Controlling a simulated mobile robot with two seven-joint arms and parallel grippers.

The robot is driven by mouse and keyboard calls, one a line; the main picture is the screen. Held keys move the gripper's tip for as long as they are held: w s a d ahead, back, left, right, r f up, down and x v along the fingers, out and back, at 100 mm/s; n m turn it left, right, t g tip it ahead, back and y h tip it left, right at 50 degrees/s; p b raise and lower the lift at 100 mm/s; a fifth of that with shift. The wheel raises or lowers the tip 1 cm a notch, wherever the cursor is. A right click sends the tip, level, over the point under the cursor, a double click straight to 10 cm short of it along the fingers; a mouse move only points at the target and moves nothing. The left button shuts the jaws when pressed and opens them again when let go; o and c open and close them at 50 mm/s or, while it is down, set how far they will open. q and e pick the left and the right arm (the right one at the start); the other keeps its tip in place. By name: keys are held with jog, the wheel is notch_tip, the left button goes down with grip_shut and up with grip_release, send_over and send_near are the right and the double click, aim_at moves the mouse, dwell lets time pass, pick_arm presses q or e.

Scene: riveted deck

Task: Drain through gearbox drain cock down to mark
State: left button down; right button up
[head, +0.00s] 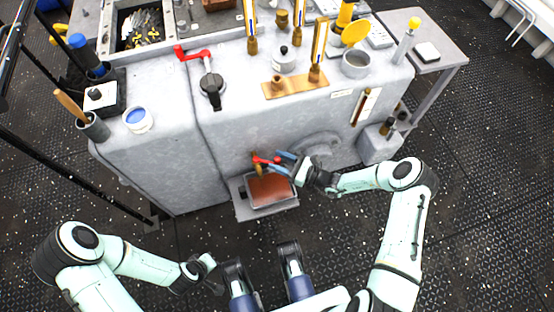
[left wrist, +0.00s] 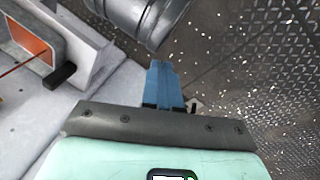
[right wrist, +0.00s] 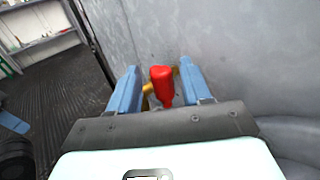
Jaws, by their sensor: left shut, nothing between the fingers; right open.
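The grey gearbox (head: 225,140) stands in front of me. Its drain cock, a brass body (head: 257,169) with a red handle (head: 264,160), is low on the near face. A pan (head: 243,213) with red-brown liquid (head: 270,188) sits below it. In the right wrist view the handle (right wrist: 161,86) lies between the open blue fingers of my right gripper (right wrist: 160,92); contact cannot be told. My left gripper (left wrist: 163,84) is shut and empty, low and left of the pan. A narrow brass-framed gauge (head: 364,106) is on the gearbox's right; its level is too small to read.
On the gearbox top are another red lever (head: 194,54), brass-based thermometers (head: 319,45), a yellow-lidded filler (head: 356,64) and a blue-filled cup (head: 138,119). A side table (head: 440,40) stands at the right. Dark patterned floor (head: 480,190) is clear at the right.

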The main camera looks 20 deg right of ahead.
pick_arm(q)
jog(key=s, duration=0.1)
jog(key=s+d+r+p, duration=0.1)
jog(key=r+g, duration=0.1)
jog(key=shift+s+d+h+p, duration=0.25)
jog(key=shift+s+h+p, duration=0.05)
jog(key=shift+s, duration=0.1)
pick_arm(e)
jog(key=v, duration=1.2)
jog(key=shift+s, duration=0.15)
jog(key=shift+r, duration=0.1)
